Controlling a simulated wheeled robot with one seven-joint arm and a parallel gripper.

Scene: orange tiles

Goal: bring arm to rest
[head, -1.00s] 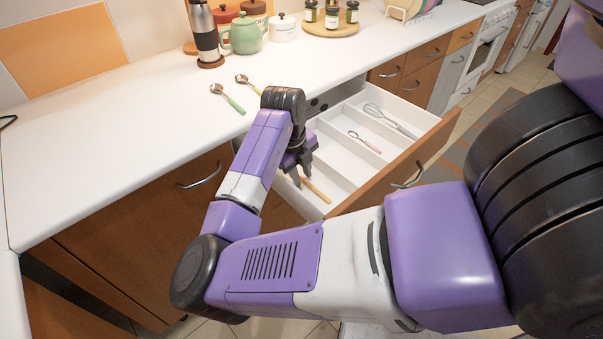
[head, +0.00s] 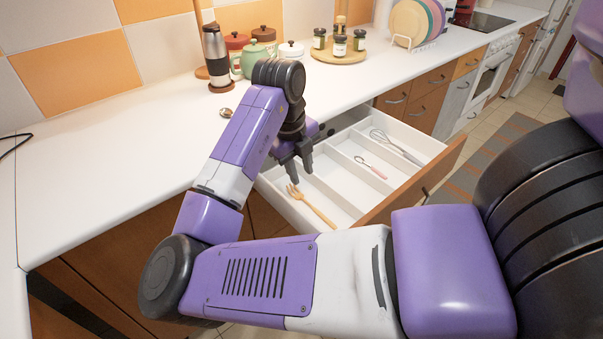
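My gripper (head: 302,176) hangs over the left part of the open drawer (head: 424,186), its two dark fingers pointing down and apart, with nothing between them. A wooden fork (head: 313,207) lies in the drawer's left compartment, just below and beside the fingers in the picture. A small spoon with a pink handle (head: 371,167) lies in a middle compartment. A whisk (head: 396,146) lies in the compartment to the right. My arm is bent and stretches across the front of the counter.
The white counter (head: 100,190) is mostly clear at left. A spoon (head: 226,113) lies there, partly hidden by my arm. A steel flask (head: 216,55), a green teapot (head: 255,62), jars on a round board (head: 338,56) and a plate rack (head: 414,42) stand at the back.

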